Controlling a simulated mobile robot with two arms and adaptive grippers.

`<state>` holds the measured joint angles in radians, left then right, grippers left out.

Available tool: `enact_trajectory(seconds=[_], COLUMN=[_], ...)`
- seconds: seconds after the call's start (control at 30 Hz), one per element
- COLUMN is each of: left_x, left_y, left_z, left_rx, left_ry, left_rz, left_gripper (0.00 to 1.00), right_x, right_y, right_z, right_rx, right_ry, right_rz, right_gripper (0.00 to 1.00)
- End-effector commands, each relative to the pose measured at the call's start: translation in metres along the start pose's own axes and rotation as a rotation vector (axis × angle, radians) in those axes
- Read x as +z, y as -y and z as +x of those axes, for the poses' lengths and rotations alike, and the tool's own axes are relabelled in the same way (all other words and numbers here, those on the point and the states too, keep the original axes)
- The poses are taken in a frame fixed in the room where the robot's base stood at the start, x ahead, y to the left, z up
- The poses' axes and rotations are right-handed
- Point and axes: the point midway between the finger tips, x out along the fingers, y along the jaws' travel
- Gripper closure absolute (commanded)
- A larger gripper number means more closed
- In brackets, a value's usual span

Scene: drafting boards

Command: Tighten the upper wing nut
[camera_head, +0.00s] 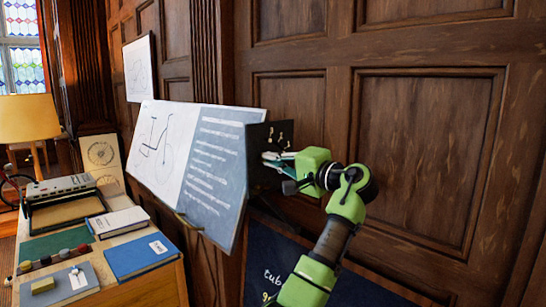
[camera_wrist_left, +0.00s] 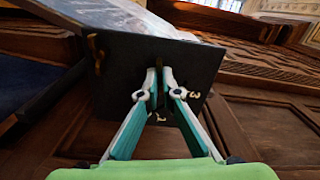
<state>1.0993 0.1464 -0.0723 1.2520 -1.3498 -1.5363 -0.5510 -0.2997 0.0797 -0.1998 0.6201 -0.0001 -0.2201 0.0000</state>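The tilted drafting board (camera_head: 215,165) stands in the middle of the head view, with a dark end panel (camera_head: 258,178) facing my left gripper. Small brass fittings (camera_head: 271,133) show on the panel above the fingers. The left wrist view shows a brass piece (camera_wrist_left: 96,52) at the panel's left, one (camera_wrist_left: 158,117) low between the fingers, and one at the right; which is the upper wing nut I cannot tell. My left gripper (camera_head: 267,160) has its fingertips at the panel, close together with a narrow gap (camera_wrist_left: 160,72). Whether anything is between the tips is unclear. My right gripper is out of view.
A desk at the left holds a blue book (camera_head: 140,257), a white book (camera_head: 117,221), a typewriter-like box (camera_head: 62,186) and several small pots. A lamp (camera_head: 28,117) stands behind. Panelled wood wall (camera_head: 425,150) closes the right; a dark chalkboard-like panel (camera_head: 262,262) is below the board.

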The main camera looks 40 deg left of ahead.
Motion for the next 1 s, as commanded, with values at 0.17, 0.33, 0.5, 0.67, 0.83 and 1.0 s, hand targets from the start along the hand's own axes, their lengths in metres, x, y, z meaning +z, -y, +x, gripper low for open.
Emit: enact_trajectory(seconds=[0.17,0.33,0.5,0.67,0.83,1.0], left_x=[-0.0021,-0.0021,-0.0020,-0.0019,-0.0019,-0.0020], left_y=[0.0079,0.0074,0.0066,0.0059,0.0055,0.0053], left_z=[0.0004,0.0005,0.0005,0.0005,0.0004,0.0004], left_rx=[-0.012,-0.011,-0.011,-0.011,-0.010,-0.010], left_ry=[-0.007,-0.006,-0.006,-0.006,-0.006,-0.007], left_rz=[0.105,0.175,0.212,0.225,0.226,0.226], left_gripper=[1.00,1.00,1.00,1.00,1.00,0.90], right_x=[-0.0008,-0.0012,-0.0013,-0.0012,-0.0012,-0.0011], right_y=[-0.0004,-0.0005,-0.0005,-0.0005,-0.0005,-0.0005], right_z=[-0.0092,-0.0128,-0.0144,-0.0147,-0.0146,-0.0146], right_rx=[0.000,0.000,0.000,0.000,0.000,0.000], right_ry=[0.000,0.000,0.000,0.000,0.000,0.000], right_rz=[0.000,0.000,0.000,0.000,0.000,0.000], right_gripper=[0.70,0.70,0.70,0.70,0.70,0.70])
